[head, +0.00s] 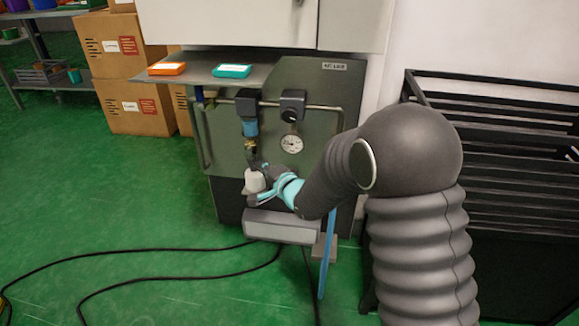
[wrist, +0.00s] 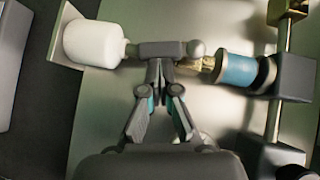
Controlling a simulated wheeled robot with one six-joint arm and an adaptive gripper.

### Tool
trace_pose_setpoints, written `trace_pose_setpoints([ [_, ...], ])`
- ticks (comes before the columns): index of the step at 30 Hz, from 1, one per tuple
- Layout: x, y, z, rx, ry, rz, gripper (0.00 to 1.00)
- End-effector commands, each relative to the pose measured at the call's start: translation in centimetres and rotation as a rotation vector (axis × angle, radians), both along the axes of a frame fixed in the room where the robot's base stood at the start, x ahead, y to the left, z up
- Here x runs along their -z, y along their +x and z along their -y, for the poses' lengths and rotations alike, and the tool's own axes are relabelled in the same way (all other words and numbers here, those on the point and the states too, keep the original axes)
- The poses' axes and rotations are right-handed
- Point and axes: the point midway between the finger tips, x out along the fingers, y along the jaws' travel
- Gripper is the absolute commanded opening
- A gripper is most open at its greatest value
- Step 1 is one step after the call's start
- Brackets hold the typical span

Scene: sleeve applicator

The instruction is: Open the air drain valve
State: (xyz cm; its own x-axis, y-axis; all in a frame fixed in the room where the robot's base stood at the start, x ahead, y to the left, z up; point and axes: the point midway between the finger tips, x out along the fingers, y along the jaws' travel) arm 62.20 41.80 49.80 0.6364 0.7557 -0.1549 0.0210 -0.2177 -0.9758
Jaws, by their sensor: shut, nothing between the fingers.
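The air line assembly hangs on the front of the grey-green machine. Its blue filter bowl (head: 250,128) has a brass fitting (head: 250,146) below it and a white bottle (head: 255,182) at the bottom. In the wrist view a dark grey bar (wrist: 160,49), apparently the valve handle, lies between the white bottle (wrist: 93,43) and the brass fitting (wrist: 207,64), with a pale ball at one end. My gripper (wrist: 160,68) is shut and empty, its fingertips close against the bar's near side; contact is unclear. In the head view my gripper partly hides the valve.
A pressure gauge (head: 291,144) and black regulator knob (head: 292,106) sit right of the filter. A grey pedal-like box (head: 282,227) stands below. Black cables (head: 150,278) cross the green floor. A black rack (head: 500,120) is at right; cardboard boxes (head: 135,110) are at left.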

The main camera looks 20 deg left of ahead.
Motion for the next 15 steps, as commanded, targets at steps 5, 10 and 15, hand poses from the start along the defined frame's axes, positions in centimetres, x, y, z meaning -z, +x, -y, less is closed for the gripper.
trace_pose_setpoints([
  [5,0.44,-0.14,-0.48,-0.003,0.003,0.0,0.0],
  [10,0.7,0.02,-0.48,0.001,0.001,0.0,0.0],
  [15,0.83,0.1,-0.5,0.004,0.001,0.0,0.0],
])
